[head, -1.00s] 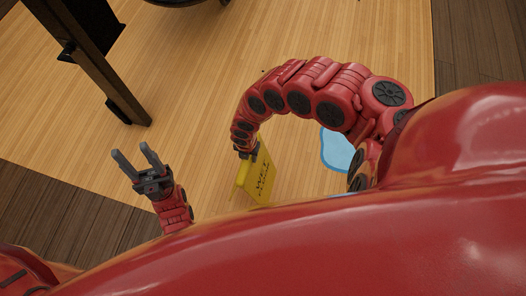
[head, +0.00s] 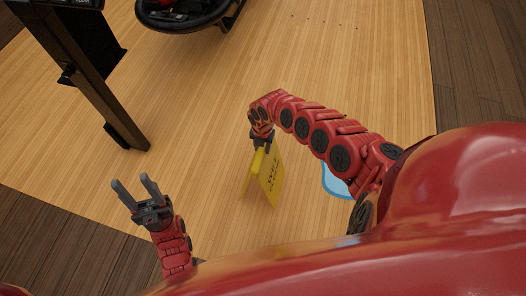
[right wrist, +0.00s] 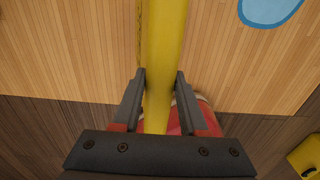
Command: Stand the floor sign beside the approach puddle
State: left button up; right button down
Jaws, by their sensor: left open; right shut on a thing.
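The yellow floor sign (head: 270,178) hangs upright below my right gripper (head: 263,142), its panels spread and black lettering on one face. In the right wrist view the fingers (right wrist: 160,82) are shut on the sign's top edge (right wrist: 165,40). I cannot tell whether its feet touch the floor. The blue puddle (head: 335,184) lies to the right of the sign, apart from it and partly hidden by my right arm. Its edge also shows at the top of the right wrist view (right wrist: 268,10). My left gripper (head: 133,183) is open and empty, left of the sign.
A dark post (head: 90,85) stands on the light wood floor at left. A black rounded machine (head: 190,16) is at the top. Darker planks border the light floor at right and lower left. Another yellow object (right wrist: 306,158) shows in the right wrist view's corner.

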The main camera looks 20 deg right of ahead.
jog(key=shift+w+d+f, duration=0.15)
jog(key=shift+f, duration=0.15)
jog(key=shift+f+b, duration=0.75)
jog(key=shift+f, duration=0.75)
jog(key=shift+c, duration=2.2)
grip_release()
jog(key=shift+r, duration=0.15)
